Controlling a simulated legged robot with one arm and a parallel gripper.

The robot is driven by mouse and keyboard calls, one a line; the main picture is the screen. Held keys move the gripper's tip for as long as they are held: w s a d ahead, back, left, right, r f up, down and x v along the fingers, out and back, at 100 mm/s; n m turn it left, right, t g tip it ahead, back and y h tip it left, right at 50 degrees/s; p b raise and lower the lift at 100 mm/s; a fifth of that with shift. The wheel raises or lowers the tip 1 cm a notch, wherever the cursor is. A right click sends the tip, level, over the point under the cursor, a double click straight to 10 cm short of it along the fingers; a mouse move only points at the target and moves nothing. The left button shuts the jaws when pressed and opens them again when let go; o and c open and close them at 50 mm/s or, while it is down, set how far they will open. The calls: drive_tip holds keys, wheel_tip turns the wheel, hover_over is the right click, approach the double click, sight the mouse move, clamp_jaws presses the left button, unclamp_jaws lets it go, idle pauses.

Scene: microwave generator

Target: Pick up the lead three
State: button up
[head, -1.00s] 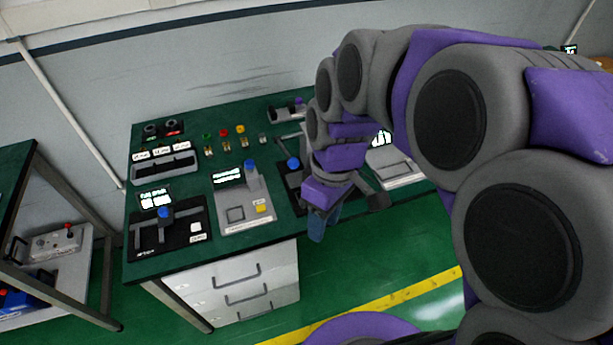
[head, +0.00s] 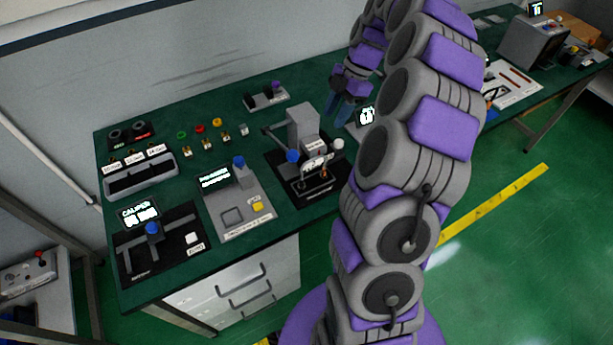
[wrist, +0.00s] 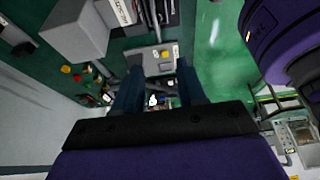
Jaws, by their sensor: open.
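A row of small colour-topped parts stands on the green bench: green (head: 182,135), red (head: 199,128), yellow (head: 216,122) and a pale one (head: 244,128). They may be the leads; no readable number shows which is lead three. Some coloured tops also show at the left of the wrist view, one of them yellow (wrist: 66,69). My gripper (head: 344,108) is raised over the back of the bench, to the right of this row. In the wrist view my gripper (wrist: 160,92) has its two dark blue fingers apart, with nothing clearly held between them.
A grey press-like device (head: 302,130) stands between the row and my arm. A caliper station (head: 160,240), a grey panel (head: 238,205), a slotted holder (head: 140,178) and a small black-and-grey device (head: 265,95) surround the row. Another bench section with equipment (head: 532,42) extends right.

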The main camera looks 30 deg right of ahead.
drive_tip(key=b, duration=0.1)
approach(315, 158)
drive_tip(key=b+x, duration=0.1)
drive_tip(key=x, duration=0.4)
drive_tip(key=shift+s+a+f, duration=0.1)
drive_tip(key=shift+s+a, duration=0.1)
drive_tip(key=shift+a, duration=0.1)
drive_tip(key=x, duration=0.1)
drive_tip(key=b+x, duration=0.1)
drive_tip(key=x, duration=0.3)
drive_tip(key=shift+w+d+f, duration=0.1)
drive_tip(key=shift+w+d, duration=0.2)
drive_tip(key=shift+d, duration=0.1)
drive_tip(key=shift+a+f, duration=0.1)
drive_tip(key=shift+a, duration=0.25)
clamp_jaws()
